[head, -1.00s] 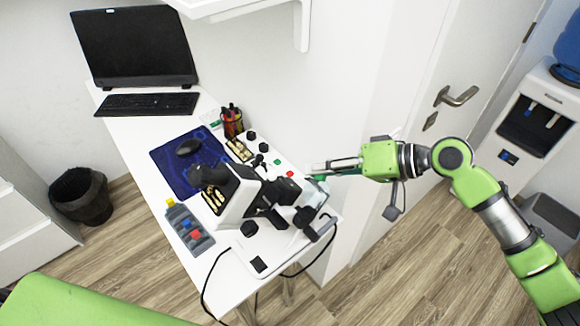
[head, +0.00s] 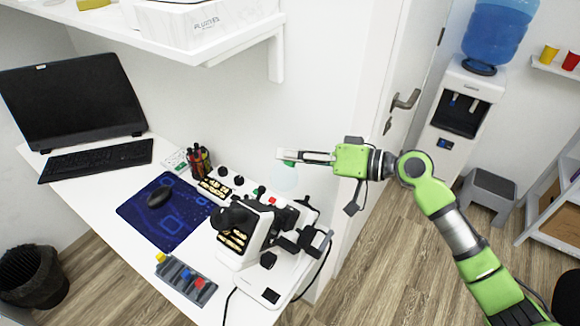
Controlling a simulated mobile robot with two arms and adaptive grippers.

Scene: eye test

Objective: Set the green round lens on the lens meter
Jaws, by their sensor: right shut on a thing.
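The lens meter (head: 246,240) is a white and black instrument on the right part of the desk. The lens is held in the air above and behind it, apart from it. My left gripper is not in view.
A grey tray (head: 186,279) with yellow, blue and red pieces lies in front of the meter. A white shelf (head: 215,51) overhangs the desk.

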